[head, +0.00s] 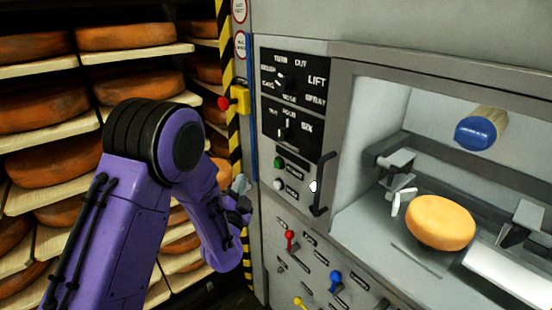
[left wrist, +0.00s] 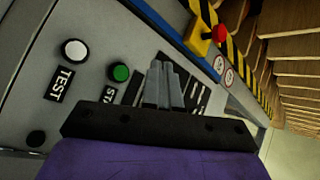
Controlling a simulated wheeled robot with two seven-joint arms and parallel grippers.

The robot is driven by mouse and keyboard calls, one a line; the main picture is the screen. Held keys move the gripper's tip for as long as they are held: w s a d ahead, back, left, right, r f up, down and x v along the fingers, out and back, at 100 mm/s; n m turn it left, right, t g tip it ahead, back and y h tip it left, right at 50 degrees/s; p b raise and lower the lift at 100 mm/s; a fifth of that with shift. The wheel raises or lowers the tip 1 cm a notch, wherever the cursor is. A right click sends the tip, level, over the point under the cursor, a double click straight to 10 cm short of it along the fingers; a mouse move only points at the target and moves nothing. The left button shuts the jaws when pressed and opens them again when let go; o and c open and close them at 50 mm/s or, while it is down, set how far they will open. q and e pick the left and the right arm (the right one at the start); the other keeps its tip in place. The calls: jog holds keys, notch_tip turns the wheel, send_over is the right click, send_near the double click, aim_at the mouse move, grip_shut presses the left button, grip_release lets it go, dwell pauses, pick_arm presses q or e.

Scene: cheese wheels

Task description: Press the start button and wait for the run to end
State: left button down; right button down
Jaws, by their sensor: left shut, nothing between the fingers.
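The green start button (head: 279,163) is on the grey machine panel, just above a white button (head: 279,184). In the left wrist view the green button (left wrist: 120,72) sits left of my fingertips, beside a label partly hidden by my gripper. The white button (left wrist: 74,50) there is labelled TEST. My left gripper (head: 241,184) is shut and empty, left of the two buttons and apart from the green one in the picture. Its closed fingers (left wrist: 165,66) point toward the panel; the exact gap to the panel is unclear. My right gripper is out of view.
A cheese wheel (head: 440,222) sits in the machine's open bay beneath a blue-ended roller (head: 475,133). A black handle (head: 322,184) stands right of the buttons. Coloured levers (head: 290,236) are below. A red emergency button (head: 223,103) and cheese racks (head: 135,52) are left.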

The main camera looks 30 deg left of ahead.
aim_at(278, 164)
pick_arm(q)
jog(key=shift+w, duration=0.1)
jog(key=w+d, duration=0.3)
jog(key=w, duration=0.5)
jog(key=shift+d, duration=0.2)
dwell(2.1)
jog(key=shift+w+d, duration=0.15)
jog(key=shift+w, duration=0.25)
